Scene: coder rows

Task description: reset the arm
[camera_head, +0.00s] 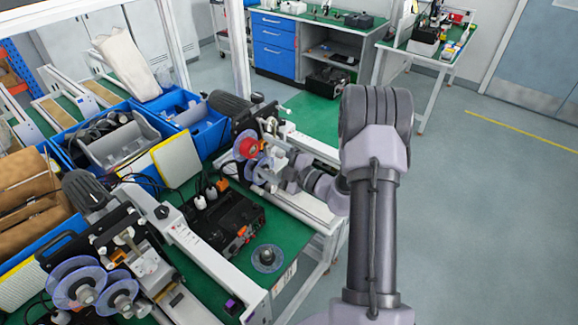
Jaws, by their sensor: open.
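My arm rises from the bottom right, bends at the elbow, and its wrist reaches left over the green workbench (290,238). My gripper (264,172) is small in the view, at the rear coder machine (243,122). It is open, and I see nothing held in it. It is close to the machine's clear reels and a red round part (248,147); I cannot tell whether it touches them. My elbow and upper arm hide part of the bench's right edge.
A front coder machine (125,250) with clear reels stands at the lower left. A black box (225,222) and a loose disc (268,258) lie between the machines. Blue bins (192,118) line the left. Open floor (480,220) lies right.

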